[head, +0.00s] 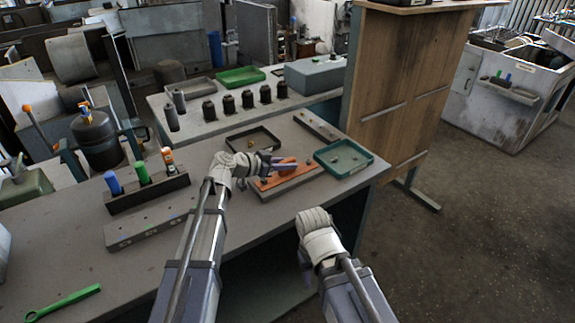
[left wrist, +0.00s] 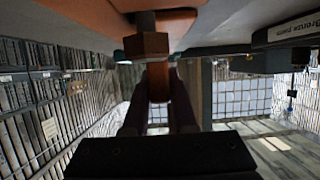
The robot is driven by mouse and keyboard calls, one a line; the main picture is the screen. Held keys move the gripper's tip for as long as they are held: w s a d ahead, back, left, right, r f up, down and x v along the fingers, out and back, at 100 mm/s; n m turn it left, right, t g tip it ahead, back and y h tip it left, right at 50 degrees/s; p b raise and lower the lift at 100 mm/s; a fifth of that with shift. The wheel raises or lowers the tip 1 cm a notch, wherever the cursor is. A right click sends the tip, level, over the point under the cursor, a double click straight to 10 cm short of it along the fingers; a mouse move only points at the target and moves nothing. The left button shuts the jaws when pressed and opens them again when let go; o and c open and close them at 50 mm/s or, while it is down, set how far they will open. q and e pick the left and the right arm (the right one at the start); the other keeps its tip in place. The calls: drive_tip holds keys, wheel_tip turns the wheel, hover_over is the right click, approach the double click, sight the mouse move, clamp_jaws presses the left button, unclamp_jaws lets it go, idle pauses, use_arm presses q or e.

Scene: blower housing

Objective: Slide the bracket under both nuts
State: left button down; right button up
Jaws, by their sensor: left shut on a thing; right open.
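The orange bracket (head: 278,176) lies on a long grey block (head: 292,183) at the middle of the bench. My left gripper (head: 284,166) is at the bracket, shut on its orange tab. In the left wrist view the fingers (left wrist: 159,92) close around this narrow orange part. The bracket's orange surface (left wrist: 182,22) shows there at the top, with a hex nut (left wrist: 147,44) on a stud close to the fingers.
A green tray (head: 343,170) with small parts stands to the right of the bracket, a dark tray (head: 253,150) behind it. A rack (head: 145,192) with colored-handled tools stands left. A green wrench (head: 62,302) lies front left.

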sight(287, 161)
use_arm(q)
drive_tip(key=shift+s+d+f, duration=0.1)
drive_tip(key=shift+s+f, duration=0.05)
drive_tip(key=shift+s, duration=0.1)
drive_tip(key=c, duration=1)
unclamp_jaws()
drive_tip(key=shift+f, duration=0.1)
drive_tip(key=o, duration=0.8)
drive_tip(key=shift+w, duration=0.15)
drive_tip(key=shift+o, duration=0.2)
wheel_tip(287, 161, up, 8)
drive_tip(key=p, duration=0.8)
drive_tip(key=shift+r, duration=0.2)
drive_tip(key=shift+f, duration=0.1)
